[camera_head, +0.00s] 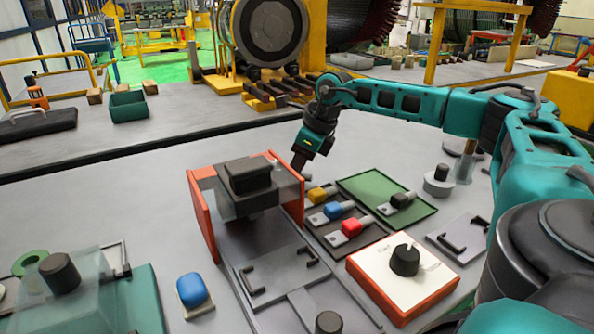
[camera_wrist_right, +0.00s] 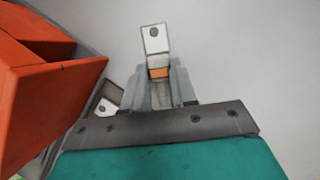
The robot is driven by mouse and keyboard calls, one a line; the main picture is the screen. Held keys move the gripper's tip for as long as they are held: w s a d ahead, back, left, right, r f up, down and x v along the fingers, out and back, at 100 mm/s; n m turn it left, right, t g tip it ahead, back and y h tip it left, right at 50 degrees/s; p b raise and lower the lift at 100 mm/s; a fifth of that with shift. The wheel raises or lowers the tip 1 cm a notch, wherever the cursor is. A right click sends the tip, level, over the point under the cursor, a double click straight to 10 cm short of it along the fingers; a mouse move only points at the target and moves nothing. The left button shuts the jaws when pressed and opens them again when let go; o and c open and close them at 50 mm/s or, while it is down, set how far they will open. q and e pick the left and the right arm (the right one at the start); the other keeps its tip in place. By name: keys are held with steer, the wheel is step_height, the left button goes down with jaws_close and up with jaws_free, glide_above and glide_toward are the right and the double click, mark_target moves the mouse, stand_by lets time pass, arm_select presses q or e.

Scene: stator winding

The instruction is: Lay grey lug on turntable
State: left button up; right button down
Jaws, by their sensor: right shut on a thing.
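In the head view my right gripper (camera_head: 301,162) points down just behind the orange-sided fixture (camera_head: 204,218); its fingertips are partly hidden. In the right wrist view it is shut (camera_wrist_right: 160,92) on a lug (camera_wrist_right: 155,39), a pale grey plate with a hole that sticks out beyond the fingers. An orange band shows between plate and fingers; the rest of the lug is hidden. I cannot tell for certain which object is the turntable; a round grey disc with a knob (camera_head: 438,186) stands at the right. My left gripper is not in view.
A yellow lug (camera_head: 318,194), a blue lug (camera_head: 333,210) and a red lug (camera_head: 351,228) lie in a dark tray. A black lug (camera_head: 402,199) lies on a green tray (camera_head: 372,184). A white-topped orange box with a black knob (camera_head: 405,262) stands in front.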

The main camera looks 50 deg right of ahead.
steer(key=shift+f, duration=0.25)
steer(key=shift+f, duration=0.15)
steer(key=c, duration=0.9)
jaws_free()
